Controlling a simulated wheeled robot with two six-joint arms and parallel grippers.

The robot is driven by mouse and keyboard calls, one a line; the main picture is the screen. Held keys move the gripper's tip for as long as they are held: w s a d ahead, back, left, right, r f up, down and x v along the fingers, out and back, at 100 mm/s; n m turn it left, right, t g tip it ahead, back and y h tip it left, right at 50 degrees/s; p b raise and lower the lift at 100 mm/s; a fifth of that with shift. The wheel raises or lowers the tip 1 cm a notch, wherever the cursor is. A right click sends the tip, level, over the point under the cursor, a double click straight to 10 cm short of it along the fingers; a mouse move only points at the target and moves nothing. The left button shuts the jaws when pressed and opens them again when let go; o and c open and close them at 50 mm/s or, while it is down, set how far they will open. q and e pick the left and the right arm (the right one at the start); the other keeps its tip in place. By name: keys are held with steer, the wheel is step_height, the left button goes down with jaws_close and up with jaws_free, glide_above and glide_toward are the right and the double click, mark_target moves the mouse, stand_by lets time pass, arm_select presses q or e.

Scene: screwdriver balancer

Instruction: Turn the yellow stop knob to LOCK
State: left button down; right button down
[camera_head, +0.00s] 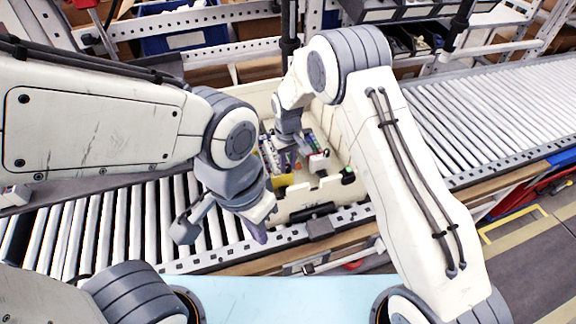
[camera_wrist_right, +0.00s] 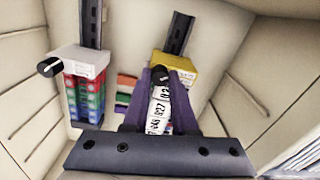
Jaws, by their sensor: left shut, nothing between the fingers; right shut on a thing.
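The yellow stop (camera_wrist_right: 180,68) is a yellow block on a dark rail in the right wrist view. It also shows as a yellow patch (camera_head: 282,181) inside the cream crate in the head view. A black knob (camera_wrist_right: 161,76) stands in front of it, between the purple fingers of my right gripper (camera_wrist_right: 160,82). That gripper (camera_head: 288,157) is inside the crate and shut, apparently on this knob; the contact is partly hidden. I cannot read the knob's setting or any LOCK mark. My left gripper (camera_head: 259,236) is shut and empty, outside the crate above the rollers.
The cream crate (camera_head: 345,198) sits on the roller conveyor (camera_head: 465,112). A white end block with a black knob (camera_wrist_right: 50,66) sits on another rail beside stacked coloured blocks (camera_wrist_right: 84,98). White numbered pieces (camera_wrist_right: 159,105) lie between the fingers. The crate walls surround my right gripper.

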mark_target(287, 167)
steer(key=shift+n, duration=1.2)
steer(key=c, duration=0.7)
jaws_free()
steer(key=shift+b, duration=0.3)
step_height(287, 167, up, 10)
steer(key=shift+r+b, duration=0.25)
steer(key=shift+b, duration=0.75)
